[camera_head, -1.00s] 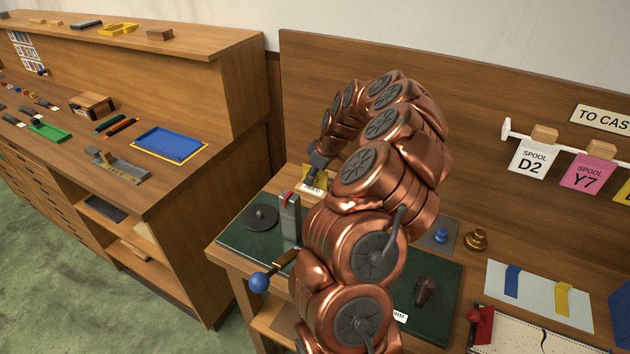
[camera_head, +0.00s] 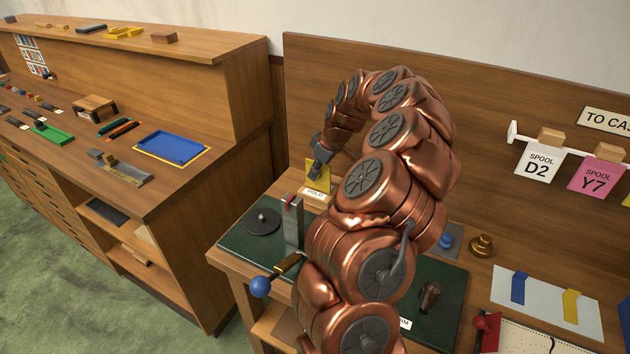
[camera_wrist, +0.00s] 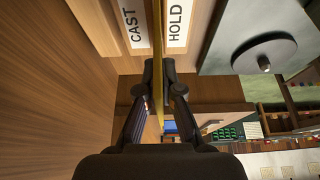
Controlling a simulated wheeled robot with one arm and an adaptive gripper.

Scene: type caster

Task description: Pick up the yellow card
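The yellow card (camera_head: 319,172) shows in the head view just above the HOLD label, under my gripper (camera_head: 319,155). In the wrist view the yellow card (camera_wrist: 157,28) is seen nearly edge-on as a thin upright strip. My gripper's two dark fingertips (camera_wrist: 160,72) are shut on it from both sides. In the wrist view the card's far end passes between the CAST label (camera_wrist: 134,25) and the HOLD label (camera_wrist: 179,22) on a wooden holder. I cannot tell whether its lower end still touches the holder.
A grey upright post (camera_head: 292,220) and a dark round disc (camera_head: 262,221) stand on the green mat beside the holder. A blue-knobbed lever (camera_head: 261,286) juts out at the front. The wooden back panel (camera_head: 480,130) with hanging spool tags is close behind my arm.

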